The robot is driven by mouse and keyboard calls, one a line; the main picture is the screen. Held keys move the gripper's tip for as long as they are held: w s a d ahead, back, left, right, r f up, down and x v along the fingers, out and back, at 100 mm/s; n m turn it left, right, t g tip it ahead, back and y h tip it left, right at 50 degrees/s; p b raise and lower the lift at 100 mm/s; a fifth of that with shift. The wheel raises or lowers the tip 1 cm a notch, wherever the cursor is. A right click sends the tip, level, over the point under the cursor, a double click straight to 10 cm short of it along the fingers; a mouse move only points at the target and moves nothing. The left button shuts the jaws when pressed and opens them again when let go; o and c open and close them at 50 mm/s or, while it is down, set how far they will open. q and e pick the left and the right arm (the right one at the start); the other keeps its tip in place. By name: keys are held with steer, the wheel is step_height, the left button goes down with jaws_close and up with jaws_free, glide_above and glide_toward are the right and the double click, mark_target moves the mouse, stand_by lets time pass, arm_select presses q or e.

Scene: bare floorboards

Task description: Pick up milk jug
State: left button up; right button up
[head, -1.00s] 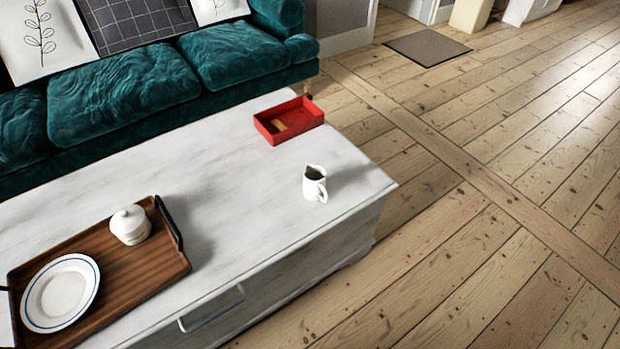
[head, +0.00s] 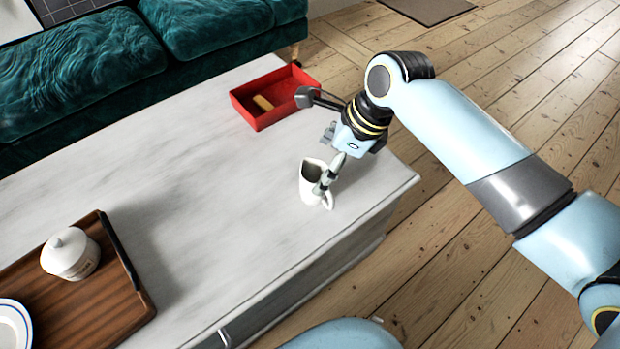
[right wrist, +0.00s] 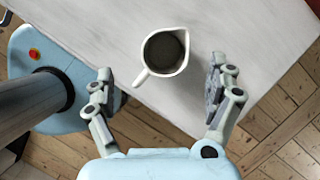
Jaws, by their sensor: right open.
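The white milk jug (head: 312,181) stands upright on the pale table, near its right corner, with dark contents or a dark inside showing. In the right wrist view the jug (right wrist: 173,42) lies just beyond the fingertips, its handle pointing down and left and its spout to the upper right. My right gripper (head: 325,184) is right at the jug in the head view, one finger overlapping its handle side. In the right wrist view the right gripper (right wrist: 160,80) is open, its fingers spread wide with nothing between them. My left gripper is not in view.
A red tray (head: 248,107) with a small yellowish item stands behind the jug. A wooden tray (head: 125,312) with a lidded white pot (head: 70,256) and a plate (head: 12,328) is at lower left. The table (head: 215,200) between is clear. A teal sofa (head: 80,85) stands behind.

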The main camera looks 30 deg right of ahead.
mark_target(318, 173)
steer(key=b+x, duration=0.1)
steer(key=x, duration=0.2)
steer(key=shift+f, duration=0.2)
steer(key=shift+b+x, duration=0.45)
steer(key=shift+x, duration=0.4)
steer(key=b+x, duration=0.1)
steer(key=x, duration=0.1)
steer(key=b+x, duration=0.1)
steer(key=x, duration=0.1)
steer(key=shift+w+f+b, duration=0.2)
steer(key=shift+w+b, duration=0.1)
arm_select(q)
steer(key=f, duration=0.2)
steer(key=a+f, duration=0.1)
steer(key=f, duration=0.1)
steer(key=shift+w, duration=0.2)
arm_select(e)
steer(key=shift+r, duration=0.15)
steer(key=c, duration=1.4)
steer(key=shift+c, duration=0.2)
steer(key=shift+r, duration=0.1)
